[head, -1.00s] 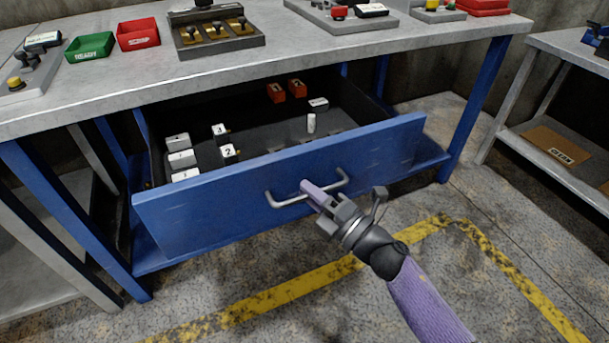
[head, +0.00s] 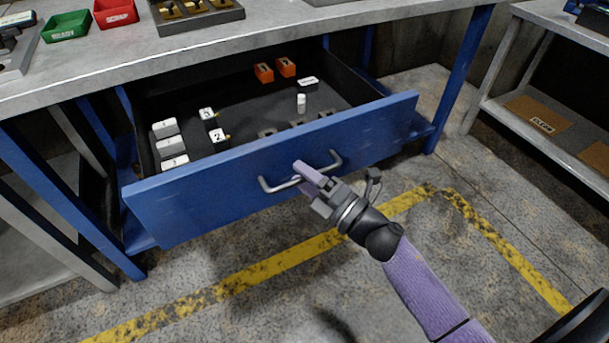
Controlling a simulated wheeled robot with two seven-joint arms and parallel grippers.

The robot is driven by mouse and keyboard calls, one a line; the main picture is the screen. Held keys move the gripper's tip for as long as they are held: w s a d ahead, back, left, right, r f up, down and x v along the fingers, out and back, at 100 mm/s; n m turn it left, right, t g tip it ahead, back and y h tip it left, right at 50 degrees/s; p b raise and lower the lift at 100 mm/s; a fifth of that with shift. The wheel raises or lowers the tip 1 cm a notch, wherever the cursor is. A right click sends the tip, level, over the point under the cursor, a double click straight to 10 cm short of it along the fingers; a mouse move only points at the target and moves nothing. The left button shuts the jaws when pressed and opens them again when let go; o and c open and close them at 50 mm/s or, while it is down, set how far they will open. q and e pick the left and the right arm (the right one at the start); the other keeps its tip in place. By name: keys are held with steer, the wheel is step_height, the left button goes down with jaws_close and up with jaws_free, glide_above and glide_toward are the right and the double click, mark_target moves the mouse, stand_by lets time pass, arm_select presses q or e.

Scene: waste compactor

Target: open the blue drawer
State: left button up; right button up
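The blue drawer (head: 235,190) under the grey workbench is pulled out, and its inside shows. Its grey bar handle (head: 335,160) is on the front panel. My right gripper (head: 308,174) is at the middle of the handle, its purple fingers over the bar. It looks closed around the bar, though the lower finger is partly hidden. In the drawer lie white numbered blocks (head: 166,128), two orange blocks (head: 286,67) and a small white cylinder (head: 301,103). My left gripper is not in view.
The workbench top (head: 300,35) holds a green tray (head: 67,26) and a red tray (head: 115,13). A blue bench leg (head: 460,80) stands right of the drawer. A second shelf unit (head: 540,110) is farther right. Floor before the drawer is clear, with yellow lines (head: 270,265).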

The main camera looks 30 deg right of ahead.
arm_select(q)
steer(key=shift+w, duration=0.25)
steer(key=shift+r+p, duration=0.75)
steer(key=shift+p, duration=0.1)
arm_select(e)
steer(key=v, duration=1)
